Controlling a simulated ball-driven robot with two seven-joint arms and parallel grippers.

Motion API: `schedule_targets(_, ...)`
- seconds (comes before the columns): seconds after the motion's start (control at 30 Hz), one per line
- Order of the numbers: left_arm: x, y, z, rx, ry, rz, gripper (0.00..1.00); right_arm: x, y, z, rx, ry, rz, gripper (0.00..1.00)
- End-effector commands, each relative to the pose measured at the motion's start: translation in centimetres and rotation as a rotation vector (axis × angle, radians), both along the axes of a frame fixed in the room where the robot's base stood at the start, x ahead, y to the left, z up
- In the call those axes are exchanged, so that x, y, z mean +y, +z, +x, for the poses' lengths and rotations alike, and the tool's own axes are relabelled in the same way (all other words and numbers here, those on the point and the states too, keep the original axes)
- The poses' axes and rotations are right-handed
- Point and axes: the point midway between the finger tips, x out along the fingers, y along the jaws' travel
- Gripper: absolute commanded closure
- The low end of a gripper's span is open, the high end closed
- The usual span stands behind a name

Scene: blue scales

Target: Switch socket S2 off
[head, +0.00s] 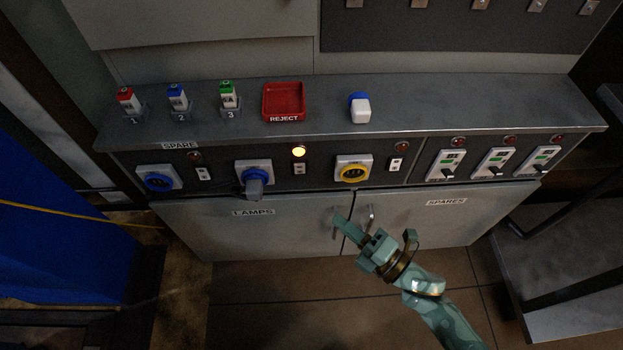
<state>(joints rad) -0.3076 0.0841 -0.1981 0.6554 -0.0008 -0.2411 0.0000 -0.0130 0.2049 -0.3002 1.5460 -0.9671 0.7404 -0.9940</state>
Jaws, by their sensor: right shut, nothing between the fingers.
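Three sockets sit in a row on the dark front panel. The left one (159,179) has a blue face and the right one (353,170) a yellow face. The middle socket (252,168) has a grey plug (254,184) in it, and the lamp (299,152) beside it glows yellow. Small switches stand right of the sockets: left switch (203,173), middle switch (299,169), right switch (396,163). I cannot read an S2 mark or the rocker positions. My right gripper (342,221) is shut and empty, below the panel before the cabinet doors. My left gripper is out of view.
The shelf above holds several small coloured blocks, a red REJECT tray (284,87) and a blue-and-white block (360,107). Breaker units (446,164) fill the panel's right end. Cabinet doors (255,225) with handles lie below. A dark bench (560,260) stands at right.

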Motion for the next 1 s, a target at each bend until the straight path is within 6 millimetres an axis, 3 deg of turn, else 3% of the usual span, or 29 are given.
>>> schedule_targets(0.53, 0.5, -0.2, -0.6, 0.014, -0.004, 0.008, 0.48, 0.6, 0.0, 0.6, -0.026, -0.001, -0.018, 1.00)
schedule_targets(1.0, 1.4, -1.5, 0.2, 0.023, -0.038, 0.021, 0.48, 7.2, 0.7, 7.1, -0.023, -0.002, -0.015, 1.00)
